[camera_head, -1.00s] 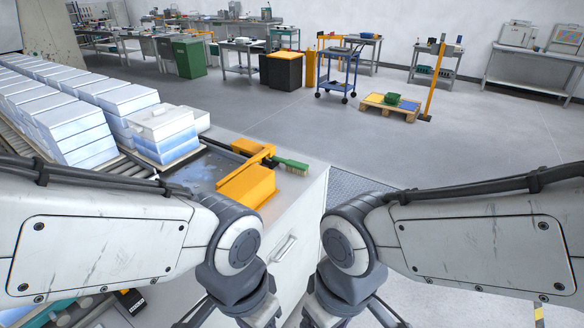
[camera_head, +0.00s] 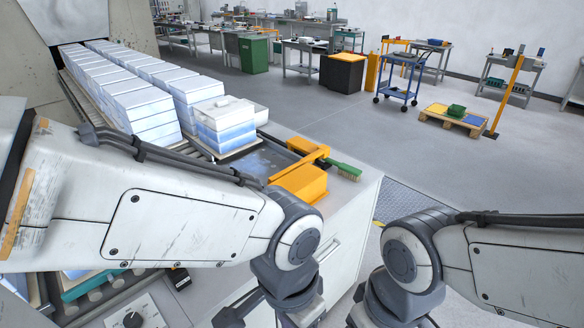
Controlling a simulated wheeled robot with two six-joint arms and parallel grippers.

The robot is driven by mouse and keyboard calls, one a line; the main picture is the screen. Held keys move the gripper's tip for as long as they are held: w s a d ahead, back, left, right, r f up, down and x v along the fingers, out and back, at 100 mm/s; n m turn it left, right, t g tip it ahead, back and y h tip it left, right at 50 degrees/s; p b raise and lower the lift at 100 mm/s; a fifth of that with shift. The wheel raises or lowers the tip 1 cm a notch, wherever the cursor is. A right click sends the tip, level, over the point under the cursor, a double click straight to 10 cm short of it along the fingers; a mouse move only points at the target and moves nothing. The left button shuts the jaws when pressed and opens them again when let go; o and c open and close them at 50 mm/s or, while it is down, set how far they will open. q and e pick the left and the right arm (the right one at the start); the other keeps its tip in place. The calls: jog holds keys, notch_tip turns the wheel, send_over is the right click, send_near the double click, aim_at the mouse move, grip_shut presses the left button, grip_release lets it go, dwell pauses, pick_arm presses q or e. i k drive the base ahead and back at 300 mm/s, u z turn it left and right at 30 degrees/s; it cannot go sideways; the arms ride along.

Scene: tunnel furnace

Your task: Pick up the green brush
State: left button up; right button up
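The green brush (camera_head: 345,170) lies on the right end of the white counter, beside an orange bracket (camera_head: 302,180). Its bristles point down and right, and its far end meets the orange part. My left gripper (camera_head: 255,316) hangs low at the bottom edge, well in front of and below the brush, and is largely cut off. My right gripper (camera_head: 392,322) is also cut off at the bottom edge, right of the counter. Neither touches the brush. Their fingertips are out of view, so their opening cannot be told.
White-and-blue block stacks (camera_head: 224,122) stand on the roller conveyor at left. The white counter (camera_head: 345,225) has a dark inset plate (camera_head: 262,158). Open grey floor lies beyond. A blue trolley (camera_head: 398,80) and a pallet (camera_head: 452,118) with a green item stand farther back.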

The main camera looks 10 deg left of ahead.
aim_at(353, 174)
jog(key=z, duration=1.05)
jog(key=i, duration=2.7)
jog(key=u, duration=2.9)
